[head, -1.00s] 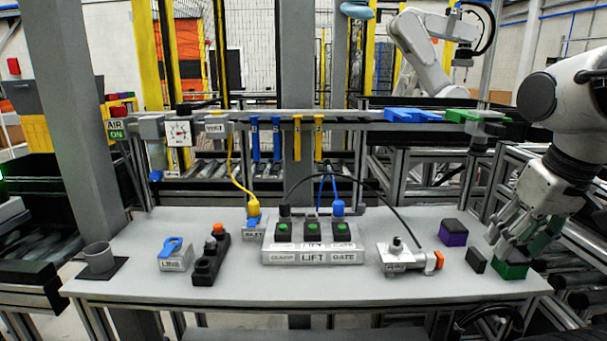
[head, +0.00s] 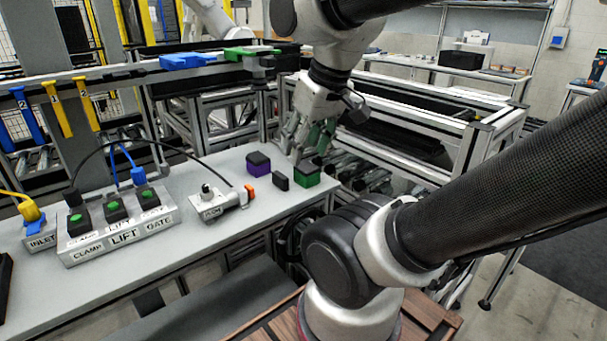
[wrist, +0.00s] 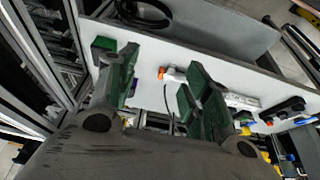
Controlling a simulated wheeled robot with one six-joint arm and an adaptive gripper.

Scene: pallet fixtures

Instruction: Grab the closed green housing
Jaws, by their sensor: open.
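The green housing (head: 307,179) sits on the right end of the grey table in the head view, its top partly hidden by my fingers. In the wrist view a green block (wrist: 104,44), likely this housing, shows beside the left finger. My gripper (head: 309,145) is open, fingers pointing down, just above and behind the housing. In the wrist view my gripper (wrist: 161,62) has its two green-padded fingers wide apart, with nothing held between them. I cannot tell whether a finger touches the housing.
A small black block (head: 281,180) stands close left of the housing, and a purple box with a black top (head: 259,164) beyond it. A grey fixture with an orange end (head: 225,200) is further left. The table edge is close on the right.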

